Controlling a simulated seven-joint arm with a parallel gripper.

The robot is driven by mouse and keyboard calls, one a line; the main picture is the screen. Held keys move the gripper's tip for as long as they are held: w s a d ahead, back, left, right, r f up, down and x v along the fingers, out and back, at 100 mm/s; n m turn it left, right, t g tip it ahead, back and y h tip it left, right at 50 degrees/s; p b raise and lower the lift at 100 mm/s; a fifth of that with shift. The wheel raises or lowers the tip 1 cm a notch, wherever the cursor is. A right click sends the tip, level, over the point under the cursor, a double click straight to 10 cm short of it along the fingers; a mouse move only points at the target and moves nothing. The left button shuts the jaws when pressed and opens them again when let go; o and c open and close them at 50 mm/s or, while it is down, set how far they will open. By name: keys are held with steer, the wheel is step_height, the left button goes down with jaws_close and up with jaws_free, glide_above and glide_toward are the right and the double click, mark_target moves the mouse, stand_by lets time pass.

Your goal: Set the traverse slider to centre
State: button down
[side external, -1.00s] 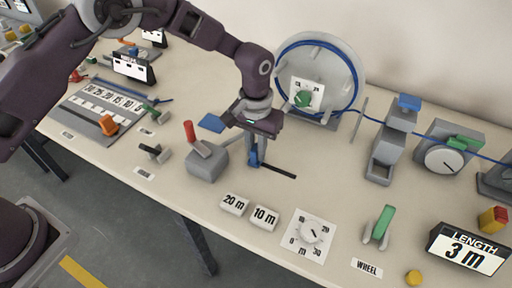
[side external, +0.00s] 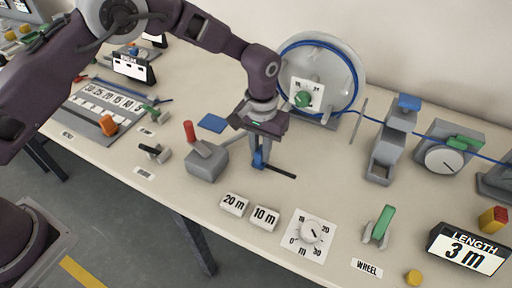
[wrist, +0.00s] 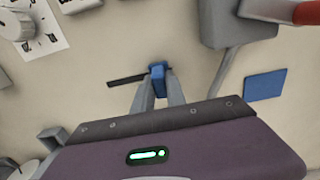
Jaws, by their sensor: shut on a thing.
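The traverse slider has a blue knob (side external: 259,160) on a dark slot (side external: 283,172) in the table top. My gripper (side external: 258,152) points down with its fingers shut on the blue knob. In the wrist view the knob (wrist: 157,76) sits between the two fingertips. The dark slot (wrist: 125,80) shows mostly to the left of the knob there, so the knob appears near one end of it. In the side view, the bare slot runs to the right and toward the front. The part of the slot behind the fingers is hidden.
A grey box with a red lever (side external: 190,133) stands close left of my gripper. A blue pad (side external: 212,123) lies behind it. The large reel with blue hose (side external: 352,82) stands behind right. White 20 m (side external: 234,204) and 10 m blocks (side external: 265,217) lie in front.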

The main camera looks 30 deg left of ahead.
steer(key=d, duration=0.4)
steer(key=c, duration=1.4)
jaws_free()
steer(key=shift+o, duration=0.2)
steer(key=shift+a, duration=0.1)
step_height(320, 180, up, 7)
steer(key=shift+r, duration=0.1)
